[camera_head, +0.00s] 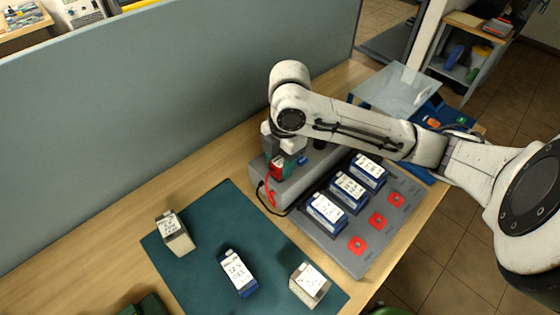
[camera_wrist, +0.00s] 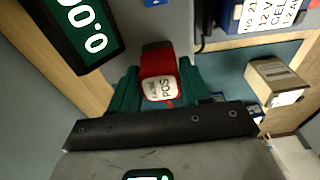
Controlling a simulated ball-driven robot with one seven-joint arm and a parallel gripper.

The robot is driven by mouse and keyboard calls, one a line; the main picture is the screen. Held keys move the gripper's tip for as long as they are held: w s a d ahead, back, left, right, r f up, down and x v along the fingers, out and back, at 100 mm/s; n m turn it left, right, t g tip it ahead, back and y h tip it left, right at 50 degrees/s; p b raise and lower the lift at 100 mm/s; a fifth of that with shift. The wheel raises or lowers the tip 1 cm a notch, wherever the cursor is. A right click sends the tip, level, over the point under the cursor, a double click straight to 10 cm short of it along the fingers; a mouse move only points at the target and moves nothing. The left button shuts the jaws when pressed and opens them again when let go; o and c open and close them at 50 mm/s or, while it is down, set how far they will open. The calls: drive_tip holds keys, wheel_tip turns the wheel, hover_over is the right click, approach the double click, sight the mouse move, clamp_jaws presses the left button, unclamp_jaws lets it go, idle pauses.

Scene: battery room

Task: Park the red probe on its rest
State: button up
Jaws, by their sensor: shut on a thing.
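The red probe (camera_wrist: 160,60) shows in the wrist view, with a white label reading POS. My gripper (camera_wrist: 158,88) has its green fingers on either side of the probe and is shut on it. In the head view the probe (camera_head: 277,170) shows as a red piece below my gripper (camera_head: 286,160), over the grey meter unit (camera_head: 298,186). A red lead hangs from it. The meter's display (camera_wrist: 85,28) reads 0.0 in the wrist view. I cannot make out the probe's rest; my gripper and arm cover part of the meter unit. The probe's tip is hidden.
A grey tray (camera_head: 345,262) right of the meter holds several blue batteries and red squares. A teal mat (camera_head: 205,268) carries a blue battery (camera_head: 238,273) and two pale ones (camera_head: 174,234). A blue-grey partition (camera_head: 150,110) stands behind. Blue bins lie at the far right end.

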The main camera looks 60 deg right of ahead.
sight(281, 160)
drive_tip(key=shift+f+b, duration=0.65)
drive_tip(key=shift+f, duration=0.1)
drive_tip(key=o, duration=0.9)
drive_tip(key=shift+r, duration=0.1)
drive_tip(key=shift+s+d+r+p, duration=0.1)
drive_tip(key=shift+d+r+p, duration=0.05)
drive_tip(key=shift+r+p, duration=1.15)
drive_tip(key=shift+d+r+p, duration=0.15)
drive_tip(key=shift+r+p, duration=0.85)
drive_tip(key=shift+r, duration=0.6)
drive_tip(key=shift+s+d+r, duration=0.1)
drive_tip(key=shift+d+r, duration=0.05)
drive_tip(key=shift+r, duration=1.15)
drive_tip(key=shift+d+r, duration=0.15)
drive_tip(key=shift+r, duration=1.1)
drive_tip(key=shift+s, duration=0.1)
